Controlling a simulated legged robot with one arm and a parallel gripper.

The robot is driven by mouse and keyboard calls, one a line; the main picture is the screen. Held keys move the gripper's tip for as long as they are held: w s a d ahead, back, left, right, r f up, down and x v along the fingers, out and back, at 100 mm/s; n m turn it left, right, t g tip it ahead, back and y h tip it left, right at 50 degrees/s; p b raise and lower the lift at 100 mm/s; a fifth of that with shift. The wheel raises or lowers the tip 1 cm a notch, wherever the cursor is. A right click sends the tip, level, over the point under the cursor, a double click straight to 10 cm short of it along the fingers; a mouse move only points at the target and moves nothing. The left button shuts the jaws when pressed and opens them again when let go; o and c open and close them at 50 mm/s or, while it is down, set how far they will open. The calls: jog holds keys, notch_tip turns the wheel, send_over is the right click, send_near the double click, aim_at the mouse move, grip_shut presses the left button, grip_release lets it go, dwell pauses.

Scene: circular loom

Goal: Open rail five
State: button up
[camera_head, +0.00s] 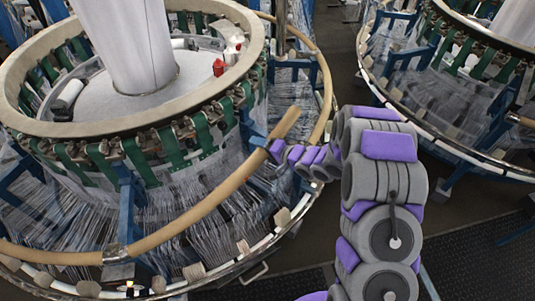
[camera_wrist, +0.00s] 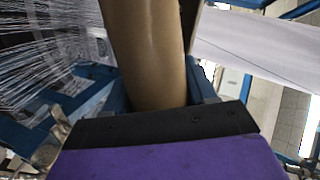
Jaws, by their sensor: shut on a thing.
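The tan tubular rail (camera_head: 205,205) runs from a metal joint (camera_head: 116,254) at the lower left up to a free end near the middle of the head view. That end stands apart from the neighbouring tan rail (camera_head: 328,85) on the right. My gripper (camera_head: 273,148) is shut on the rail a little below its free end. In the wrist view the rail (camera_wrist: 147,50) fills the upper middle and passes down between the blue fingers of my gripper (camera_wrist: 165,100). The fingertips are mostly hidden. I cannot read any rail number.
The circular loom (camera_head: 130,125) has green straps and white threads inside the rail ring. Blue posts (camera_head: 132,200) stand around it. A second loom (camera_head: 455,70) is at the upper right. Dark floor (camera_head: 340,50) lies between them, with a black ridged mat (camera_head: 475,260) at the lower right.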

jog(key=s+a+r+n+h+p, duration=0.2)
jog(key=s+a+r+h+p, duration=0.1)
jog(key=a+r, duration=0.9)
jog(key=s+a+r+n+h+p, duration=0.1)
jog(key=s+a+r+p, duration=0.3)
jog(key=a+r, duration=0.9)
notch_tip(320, 180, up, 4)
jog(key=shift+s+a+r+n+h, duration=0.2)
jog(key=shift+s+n+h, duration=0.3)
jog(key=shift+h, duration=0.4)
jog(key=shift+s, duration=0.1)
jog(key=o, duration=1.4)
jog(key=shift+a, duration=0.15)
jog(key=b+v, duration=0.2)
jog(key=v, duration=1.5)
jog(key=shift+f, duration=0.1)
